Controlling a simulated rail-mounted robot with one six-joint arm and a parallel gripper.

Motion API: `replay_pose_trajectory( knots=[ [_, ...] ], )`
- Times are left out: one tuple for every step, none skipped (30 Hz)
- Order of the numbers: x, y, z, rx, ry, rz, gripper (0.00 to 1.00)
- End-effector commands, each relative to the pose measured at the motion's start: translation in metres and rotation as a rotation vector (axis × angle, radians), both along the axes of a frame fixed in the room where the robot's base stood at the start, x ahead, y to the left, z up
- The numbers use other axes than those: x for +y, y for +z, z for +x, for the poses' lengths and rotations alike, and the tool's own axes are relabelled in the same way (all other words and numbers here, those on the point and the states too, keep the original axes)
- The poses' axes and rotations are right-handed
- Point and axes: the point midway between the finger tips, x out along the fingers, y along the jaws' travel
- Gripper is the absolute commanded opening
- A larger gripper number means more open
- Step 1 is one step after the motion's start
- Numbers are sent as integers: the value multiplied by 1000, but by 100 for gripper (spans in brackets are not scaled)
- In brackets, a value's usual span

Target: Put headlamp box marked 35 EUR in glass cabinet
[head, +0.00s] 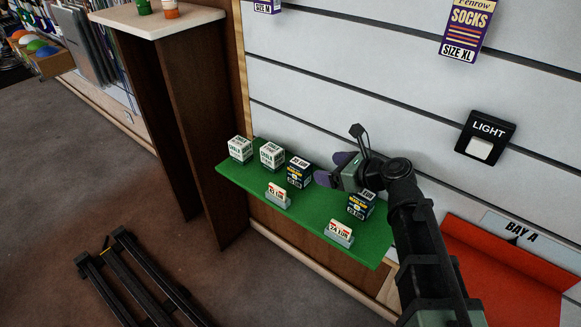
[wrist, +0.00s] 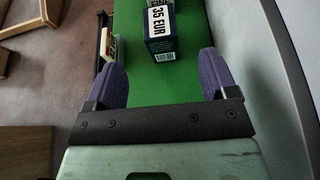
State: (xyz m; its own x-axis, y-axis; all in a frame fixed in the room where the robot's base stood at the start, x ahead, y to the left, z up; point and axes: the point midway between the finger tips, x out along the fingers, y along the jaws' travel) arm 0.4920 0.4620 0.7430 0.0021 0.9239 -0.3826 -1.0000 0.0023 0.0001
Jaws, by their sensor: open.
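A dark blue box marked 35 EUR (wrist: 161,46) stands on the green shelf, just ahead of my fingertips and roughly centred between them in the wrist view. In the head view, this box (head: 298,172) stands to the left of my gripper (head: 331,169). My gripper is open and empty, its purple fingers (wrist: 163,68) apart and pointing along the shelf toward the box. I cannot make out a glass cabinet in either view.
Two white-and-green boxes (head: 271,155) stand left of the blue one on the green shelf (head: 235,177). Price holders (head: 278,196) (head: 340,233) stand along its front edge. A slatted wall rises behind, with a light switch (head: 485,138). A red surface (head: 500,275) lies at the right.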

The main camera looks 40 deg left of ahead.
Motion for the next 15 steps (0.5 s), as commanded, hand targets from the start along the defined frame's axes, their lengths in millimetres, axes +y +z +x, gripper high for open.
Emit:
replay_pose_trajectory(
  knots=[
    [5, -4, 0, 0, 2, 0, 79],
    [9, -6, 1, 0, 2, 0, 79],
    [15, -9, 1, -1, 3, 0, 79],
    [21, -12, 1, -1, 3, 0, 79],
    [27, -15, 1, -1, 3, 0, 79],
    [35, -18, 1, 0, 3, 0, 79],
    [40, -20, 1, 0, 2, 0, 79],
    [45, -22, 1, 0, 2, 0, 79],
    [49, -23, 1, 0, 2, 1, 79],
    [51, -23, 1, -1, 1, 0, 79],
    [51, -22, 0, -1, 1, 0, 79],
    [51, -22, 0, 0, 1, 0, 79],
    [52, -22, 0, 0, 1, 0, 79],
    [53, -22, 0, 0, 1, 0, 79],
    [57, -24, 0, -1, 1, 0, 79]
  ],
)
